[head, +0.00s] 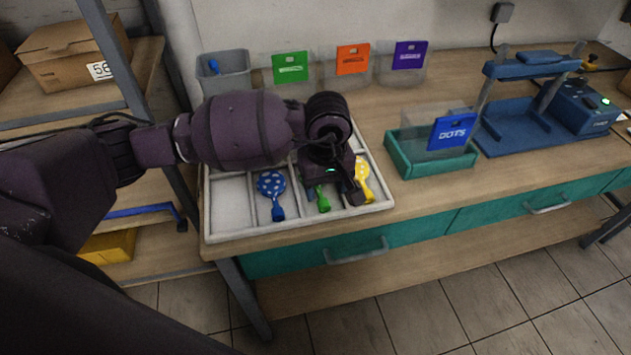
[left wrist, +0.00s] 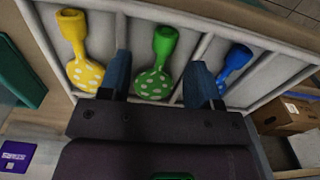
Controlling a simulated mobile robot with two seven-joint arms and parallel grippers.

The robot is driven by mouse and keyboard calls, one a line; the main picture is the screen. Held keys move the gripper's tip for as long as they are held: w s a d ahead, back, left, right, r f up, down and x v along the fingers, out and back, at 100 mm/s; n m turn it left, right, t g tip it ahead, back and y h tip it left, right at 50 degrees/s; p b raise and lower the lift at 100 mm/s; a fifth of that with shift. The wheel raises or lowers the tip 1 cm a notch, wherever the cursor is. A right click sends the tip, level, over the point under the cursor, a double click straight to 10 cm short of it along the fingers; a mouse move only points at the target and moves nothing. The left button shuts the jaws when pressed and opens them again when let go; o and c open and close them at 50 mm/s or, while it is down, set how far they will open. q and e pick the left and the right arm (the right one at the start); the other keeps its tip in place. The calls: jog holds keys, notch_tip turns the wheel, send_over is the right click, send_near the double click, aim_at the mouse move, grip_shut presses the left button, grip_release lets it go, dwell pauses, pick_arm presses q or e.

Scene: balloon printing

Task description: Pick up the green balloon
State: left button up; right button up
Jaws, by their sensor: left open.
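The green balloon (left wrist: 153,82) with white dots lies in the middle compartment of a white divided tray (head: 221,224). In the left wrist view it lies between the two fingers of my left gripper (left wrist: 162,82), which is open above it with a finger on each side. In the head view my left gripper (head: 338,195) covers much of the balloon, and only its green neck end (head: 323,203) shows. I cannot tell whether the fingers touch the balloon. My right gripper is in neither view.
A blue dotted balloon (head: 271,187) and a yellow dotted balloon (head: 363,172) lie in neighbouring compartments. Tray dividers stand close to my fingers. A green "DOTS" bin (head: 408,160) and a blue press (head: 505,130) stand to the right. A grey bin (head: 225,72) stands behind.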

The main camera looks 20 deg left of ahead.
aim_at(323, 199)
pick_arm(q)
jog(key=shift+s+a+f, duration=0.1)
jog(key=shift+a+f, duration=0.05)
jog(key=shift+f, duration=1.8)
jog(key=c, duration=0.8)
